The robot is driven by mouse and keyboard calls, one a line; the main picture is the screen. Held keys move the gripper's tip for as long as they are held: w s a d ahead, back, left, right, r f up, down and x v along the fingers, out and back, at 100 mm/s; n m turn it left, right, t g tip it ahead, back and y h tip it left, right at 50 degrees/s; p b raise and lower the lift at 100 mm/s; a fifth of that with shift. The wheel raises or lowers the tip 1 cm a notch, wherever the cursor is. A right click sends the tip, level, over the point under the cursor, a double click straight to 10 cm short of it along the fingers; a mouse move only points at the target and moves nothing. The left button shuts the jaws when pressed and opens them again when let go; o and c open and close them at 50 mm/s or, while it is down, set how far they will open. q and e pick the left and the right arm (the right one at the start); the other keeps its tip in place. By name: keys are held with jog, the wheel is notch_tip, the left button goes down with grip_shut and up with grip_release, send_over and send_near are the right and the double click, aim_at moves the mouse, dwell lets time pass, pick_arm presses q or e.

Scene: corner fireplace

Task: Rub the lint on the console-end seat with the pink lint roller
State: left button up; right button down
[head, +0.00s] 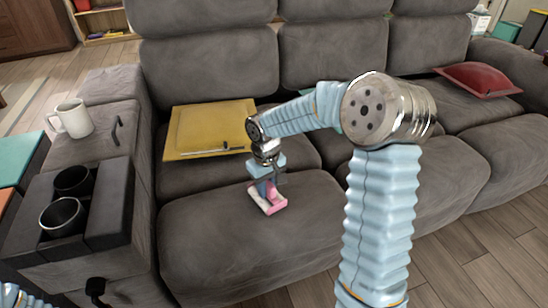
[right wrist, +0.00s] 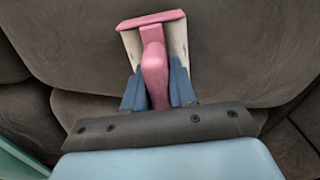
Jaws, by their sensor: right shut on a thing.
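I cannot tell whether the roller touches the cushion. No lint can be made out on the seat. My left gripper is not in view; only a bit of my left arm shows at the lower left.
The console (head: 113,205) with two dark cup holders borders the seat on the left; a white mug (head: 74,118) stands behind them. A yellow cushion (head: 205,128) with a dark thin item lies behind the roller. A red cushion (head: 478,78) lies far right. The seat front is clear.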

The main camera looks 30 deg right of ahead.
aim_at(268, 181)
notch_tip(268, 181, up, 4)
jog(key=shift+s+d+f+p, duration=0.1)
jog(key=shift+d+p, duration=0.05)
jog(key=shift+p, duration=0.85)
jog(key=shift+r+p, duration=1.85)
jog(key=shift+r, duration=0.6)
